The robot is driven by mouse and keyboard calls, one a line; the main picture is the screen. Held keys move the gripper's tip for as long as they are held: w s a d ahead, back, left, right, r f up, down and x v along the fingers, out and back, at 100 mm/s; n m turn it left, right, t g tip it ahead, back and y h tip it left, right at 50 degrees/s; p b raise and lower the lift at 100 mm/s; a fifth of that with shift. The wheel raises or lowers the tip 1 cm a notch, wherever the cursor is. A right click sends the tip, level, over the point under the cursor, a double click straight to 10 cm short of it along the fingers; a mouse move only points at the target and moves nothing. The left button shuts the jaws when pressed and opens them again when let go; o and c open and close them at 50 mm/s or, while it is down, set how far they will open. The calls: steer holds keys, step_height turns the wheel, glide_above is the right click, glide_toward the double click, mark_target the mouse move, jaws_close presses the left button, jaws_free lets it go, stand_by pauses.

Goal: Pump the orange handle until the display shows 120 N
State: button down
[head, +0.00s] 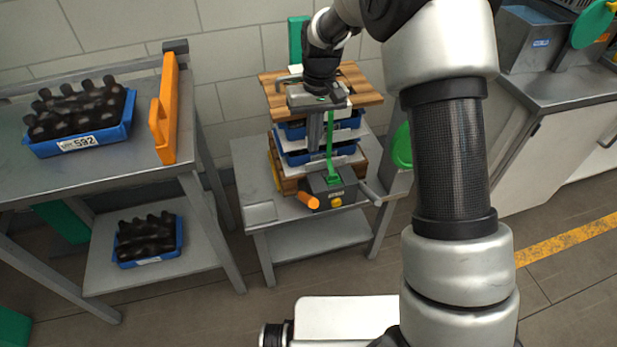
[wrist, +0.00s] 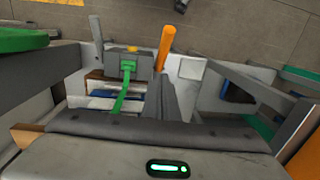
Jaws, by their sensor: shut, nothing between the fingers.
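The strapping tool, a grey box (head: 333,190) with a yellow button (head: 336,202), sits at the front of a small table. Its orange handle (head: 302,199) points out to the front left. In the wrist view the handle (wrist: 166,48) rises just beyond my fingertips, beside the grey box (wrist: 128,63). A green strap (head: 329,150) runs from the tool up the stack. My gripper (head: 315,145) is shut and empty, pointing down in front of the stack, apart from the handle as far as I can tell. No display number is legible.
The stack holds blue crates (head: 294,158) between wooden boards (head: 362,92). A grey lever or bar (head: 369,193) sticks out right of the tool. A flat grey plate (head: 261,212) lies at the table's left corner. A shelf (head: 60,180) with bottle crates stands left.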

steer(key=b, duration=0.2)
glide_toward(307, 199)
steer(key=w+f, duration=0.4)
steer(key=shift+s+d+f, duration=0.35)
steer(key=shift+s+f, duration=0.3)
steer(key=shift+s, duration=0.05)
steer(key=shift+s+f, duration=0.5)
